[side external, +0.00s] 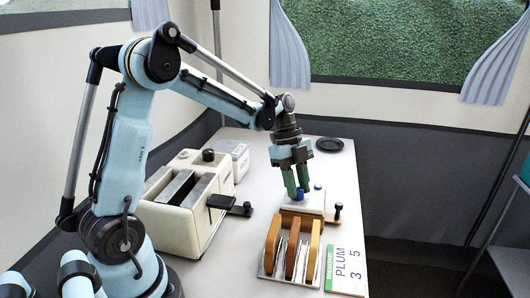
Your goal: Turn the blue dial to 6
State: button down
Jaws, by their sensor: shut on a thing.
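My gripper (299,193) points straight down over the table, and its green fingers are shut on a small blue dial (299,196). The dial sits on top of a low white box (313,207). The fingers hide part of the dial, and its scale marks and setting cannot be read in this view. A second small blue piece (318,187) shows on the box just right of the fingers.
A cream toaster (188,222) with a dark lever stands left of the box.

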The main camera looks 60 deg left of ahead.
dwell(0.4)
jog(key=c, duration=0.8)
grip_release()
jog(key=shift+c, duration=0.2)
jog(key=v, duration=1.2)
jog(key=s+d+f+n+t+y, duration=0.1)
jog(key=s+d+n+t, duration=0.1)
jog(key=n, duration=0.3)
jog(key=s+d+f+n+t+y, duration=0.2)
jog(key=s+d+n, duration=0.3)
jog(key=n, duration=0.1)
jog(key=s+d+f+n+t+y, duration=0.1)
jog(key=s+d+n+t, duration=0.1)
jog(key=n, duration=0.3)
jog(key=shift+s+d+f+n+t, duration=0.3)
jog(key=shift+s+d, duration=0.4)
jog(key=shift+s, duration=0.1)
jog(key=shift+s+d+f+n+t+y, duration=0.15)
jog(key=shift+s+f+n+t+y, duration=0.2)
jog(key=shift+n, duration=0.25)
